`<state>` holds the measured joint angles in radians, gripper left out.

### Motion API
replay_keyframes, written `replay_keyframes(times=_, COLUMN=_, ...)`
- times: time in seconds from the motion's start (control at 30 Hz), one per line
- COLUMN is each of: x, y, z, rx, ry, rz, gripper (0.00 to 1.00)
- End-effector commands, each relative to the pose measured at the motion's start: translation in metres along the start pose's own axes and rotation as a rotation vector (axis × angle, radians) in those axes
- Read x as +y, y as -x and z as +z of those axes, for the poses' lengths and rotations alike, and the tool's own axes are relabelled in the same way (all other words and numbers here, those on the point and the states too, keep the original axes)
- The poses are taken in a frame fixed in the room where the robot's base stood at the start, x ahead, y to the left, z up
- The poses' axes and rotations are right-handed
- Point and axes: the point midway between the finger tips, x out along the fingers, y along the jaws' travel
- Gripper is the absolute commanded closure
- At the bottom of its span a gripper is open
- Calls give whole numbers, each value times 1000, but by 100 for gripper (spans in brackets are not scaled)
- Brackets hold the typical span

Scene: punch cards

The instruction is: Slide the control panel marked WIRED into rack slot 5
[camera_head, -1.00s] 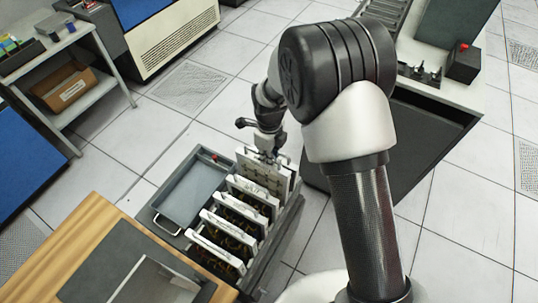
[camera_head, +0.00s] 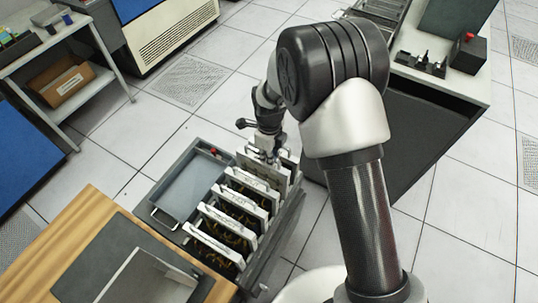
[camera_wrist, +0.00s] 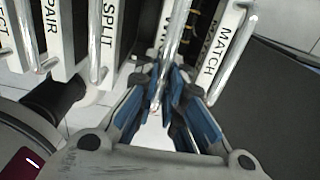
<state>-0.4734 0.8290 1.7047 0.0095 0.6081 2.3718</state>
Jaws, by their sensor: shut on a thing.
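My gripper (camera_wrist: 172,88) is shut on the silver handle of a white panel (camera_wrist: 176,42) in the wrist view. Its label is mostly hidden; only letters like "WI" show. It stands between panels marked SPLIT (camera_wrist: 106,30) and MATCH (camera_wrist: 224,45). In the head view, my gripper (camera_head: 268,150) is at the far end of the rack (camera_head: 284,222), above the held panel (camera_head: 279,176). The panel stands roughly upright, its lower part hidden in the rack. I cannot read slot numbers or tell whether it is fully seated.
Other white panels, including one ending in PAIR (camera_wrist: 45,35), stand in a row nearer the wooden table (camera_head: 95,215). A grey tray (camera_head: 188,184) adjoins the rack on its left. A dark-fronted bench (camera_head: 395,150) stands close on the right.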

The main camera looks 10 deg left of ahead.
Motion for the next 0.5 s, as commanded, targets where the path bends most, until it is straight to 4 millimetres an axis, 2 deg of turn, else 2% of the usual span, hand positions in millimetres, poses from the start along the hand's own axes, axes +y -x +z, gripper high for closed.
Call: replay_keyframes(times=0.5, x=-1, y=-1, z=2, rx=-4, ry=0, rz=-4, gripper=100)
